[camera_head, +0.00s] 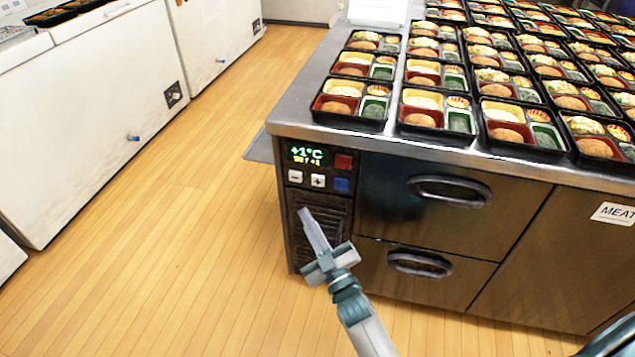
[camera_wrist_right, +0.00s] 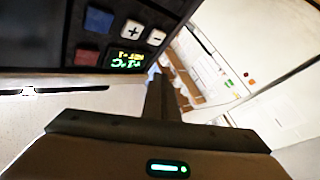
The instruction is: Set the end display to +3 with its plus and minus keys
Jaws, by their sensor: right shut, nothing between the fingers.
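The end display (camera_head: 306,155) on the steel counter's end panel reads +1°C in green, with a smaller yellow line below that is hard to read. Below it are the white minus key (camera_head: 295,176) and the white plus key (camera_head: 318,181). In the right wrist view, the display (camera_wrist_right: 127,60), plus key (camera_wrist_right: 132,30) and minus key (camera_wrist_right: 156,37) appear turned over. My right gripper (camera_head: 305,214) is shut and empty. Its tip appears just below the keys in the head view, apart from them. My left gripper is not in view.
A red key (camera_head: 344,161) and a blue key (camera_head: 341,185) sit right of the display and plus key. Drawer handles (camera_head: 450,190) stick out to the right. Several bento trays (camera_head: 350,122) cover the countertop. White freezers (camera_head: 100,110) stand at left, with open wooden floor (camera_head: 190,220) between.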

